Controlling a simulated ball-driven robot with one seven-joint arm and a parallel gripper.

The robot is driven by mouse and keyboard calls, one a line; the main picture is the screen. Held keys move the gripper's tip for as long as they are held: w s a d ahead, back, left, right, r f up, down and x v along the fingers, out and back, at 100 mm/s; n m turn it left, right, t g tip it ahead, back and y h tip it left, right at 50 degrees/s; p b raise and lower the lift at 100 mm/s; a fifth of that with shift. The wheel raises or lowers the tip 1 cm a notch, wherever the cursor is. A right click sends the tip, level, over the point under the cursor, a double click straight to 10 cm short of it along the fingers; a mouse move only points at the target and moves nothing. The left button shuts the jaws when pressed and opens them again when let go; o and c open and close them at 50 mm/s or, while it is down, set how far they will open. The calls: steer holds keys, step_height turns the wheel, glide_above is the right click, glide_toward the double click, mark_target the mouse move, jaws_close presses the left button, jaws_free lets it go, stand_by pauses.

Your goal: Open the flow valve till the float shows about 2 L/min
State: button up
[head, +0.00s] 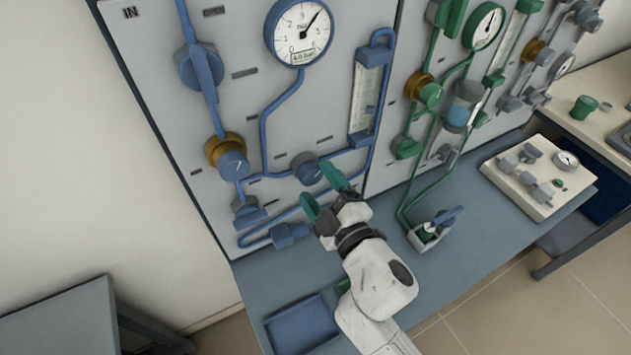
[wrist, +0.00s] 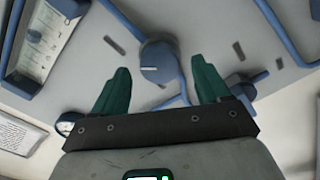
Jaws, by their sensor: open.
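The blue flow valve knob (head: 307,168) with a pale pointer line sits on the grey panel, low on the blue pipe line. It also shows in the wrist view (wrist: 158,62), with its line roughly level. The float tube (head: 366,95) stands in a blue frame to the upper right of the knob; it also shows at the upper left of the wrist view (wrist: 42,38). The float's height is too small to read. My gripper (head: 315,181), with green fingers, is open just in front of the knob. In the wrist view the knob appears between the fingertips (wrist: 160,72), apparently not touched.
A round gauge (head: 299,32) and a brass-collared blue knob (head: 228,158) are on the same panel. A green-piped panel section with a green knob (head: 431,95) lies to the right. A blue tray (head: 302,325) sits on the bench below.

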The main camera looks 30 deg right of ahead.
steer(key=s+b, duration=0.2)
steer(key=s, duration=0.6)
steer(key=shift+s+b, duration=0.3)
steer(key=shift+s, duration=0.1)
stand_by(1.5)
steer(key=s+d+f+m+g+h, duration=0.45)
steer(key=d+f+m+g, duration=0.4)
steer(key=d+f, duration=0.3)
steer(key=s+a+f+m+g+y, duration=0.1)
steer(key=s+f+g, duration=0.1)
steer(key=s+f, duration=0.1)
steer(key=s+a+f+m+g+y, duration=0.1)
steer(key=s+f+g+y, duration=0.1)
steer(key=s, duration=0.3)
steer(key=s+a+f+m+g+y, duration=0.1)
steer(key=s+f+g, duration=0.3)
steer(key=s, duration=0.1)
steer(key=shift+a+m+g, duration=0.25)
steer(key=shift+a, duration=0.1)
stand_by(0.8)
